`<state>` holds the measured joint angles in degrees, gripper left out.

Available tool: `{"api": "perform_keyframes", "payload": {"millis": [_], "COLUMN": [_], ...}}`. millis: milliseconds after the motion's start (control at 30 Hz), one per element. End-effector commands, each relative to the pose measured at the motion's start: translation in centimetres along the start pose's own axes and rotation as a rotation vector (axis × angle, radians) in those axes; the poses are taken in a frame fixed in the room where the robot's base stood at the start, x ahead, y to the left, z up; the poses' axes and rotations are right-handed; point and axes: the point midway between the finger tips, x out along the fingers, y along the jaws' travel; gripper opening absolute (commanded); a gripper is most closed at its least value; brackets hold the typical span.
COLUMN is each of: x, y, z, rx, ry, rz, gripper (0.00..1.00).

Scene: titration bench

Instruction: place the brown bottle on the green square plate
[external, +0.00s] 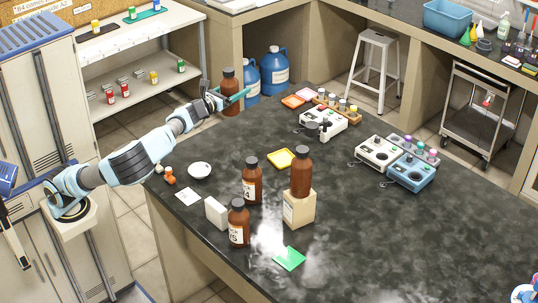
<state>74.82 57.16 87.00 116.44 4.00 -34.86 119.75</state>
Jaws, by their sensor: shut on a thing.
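The green square plate (289,257) lies bare near the front edge of the bench, far from my gripper. Other brown bottles stand nearer the plate: one with a white label (252,182), another labelled one (238,224), and one on a pale block (301,174).
A white bowl (199,170), a white box (216,212) and a yellow square plate (281,159) are on the bench's left part. Metering devices (378,152) stand at the back.

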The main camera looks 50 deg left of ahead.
Motion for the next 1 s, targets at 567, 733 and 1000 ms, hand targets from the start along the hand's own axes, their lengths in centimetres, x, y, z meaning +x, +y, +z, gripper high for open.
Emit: {"api": "perform_keyframes", "payload": {"millis": [567,733,1000], "x": [-0.4,-1.2,-4.8], "y": [-5.1,-10.3,-22.1], "z": [7.6,8.1,8.8], "rx": [0.001,0.002,0.002], "ry": [-0.002,-0.001,-0.002], "rz": [-0.097,-0.194,-0.425], "gripper": [0.0,0.0,0.0]}}
